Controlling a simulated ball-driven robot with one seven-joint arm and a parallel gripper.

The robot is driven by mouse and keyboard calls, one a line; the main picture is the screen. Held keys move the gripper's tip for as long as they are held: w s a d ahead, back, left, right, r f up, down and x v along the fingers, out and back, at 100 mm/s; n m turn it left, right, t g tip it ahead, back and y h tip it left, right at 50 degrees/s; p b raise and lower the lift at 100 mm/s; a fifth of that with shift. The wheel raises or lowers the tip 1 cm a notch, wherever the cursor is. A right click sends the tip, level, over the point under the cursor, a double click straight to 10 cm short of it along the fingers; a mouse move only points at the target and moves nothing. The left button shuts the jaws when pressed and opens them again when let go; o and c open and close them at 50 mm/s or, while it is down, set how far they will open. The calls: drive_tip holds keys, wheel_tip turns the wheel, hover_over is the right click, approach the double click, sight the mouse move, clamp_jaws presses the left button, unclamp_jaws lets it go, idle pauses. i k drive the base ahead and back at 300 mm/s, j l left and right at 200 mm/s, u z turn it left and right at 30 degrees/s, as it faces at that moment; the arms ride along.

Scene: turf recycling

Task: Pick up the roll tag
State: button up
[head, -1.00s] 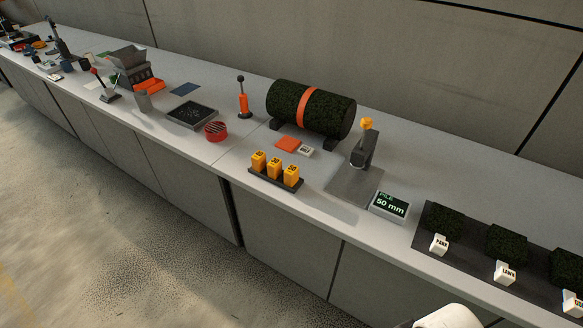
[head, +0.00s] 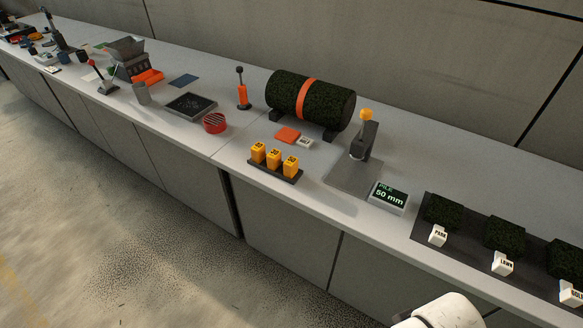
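A dark green turf roll (head: 330,108) with an orange band (head: 305,99) lies on dark supports on the long grey counter (head: 240,150). In front of it lie a flat orange piece (head: 287,135) and a small white block (head: 305,142) with dark lettering, too small to read. They sit side by side; I cannot tell for certain which is the roll tag. My gripper is not in view; only a rounded white part, likely of my arm, shows at the bottom edge, well apart from them.
A rack of yellow blocks (head: 274,168) stands in front, near the counter edge. A press-like stand (head: 362,158) and a pile display (head: 389,196) are to the right. Turf samples with white tags (head: 438,235) lie farther right. A red round container (head: 214,122) is left.

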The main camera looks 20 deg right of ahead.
sight(290, 166)
drive_tip(key=i+j+z, duration=0.1)
drive_tip(key=z, duration=0.45)
drive_tip(key=i+j+z, duration=0.15)
drive_tip(key=j, duration=0.15)
drive_tip(key=i+j+z, duration=0.15)
drive_tip(key=j, duration=0.15)
drive_tip(key=j+z, duration=0.15)
drive_tip(key=j, duration=0.2)
drive_tip(key=i+j+z, duration=0.15)
drive_tip(key=j, duration=0.2)
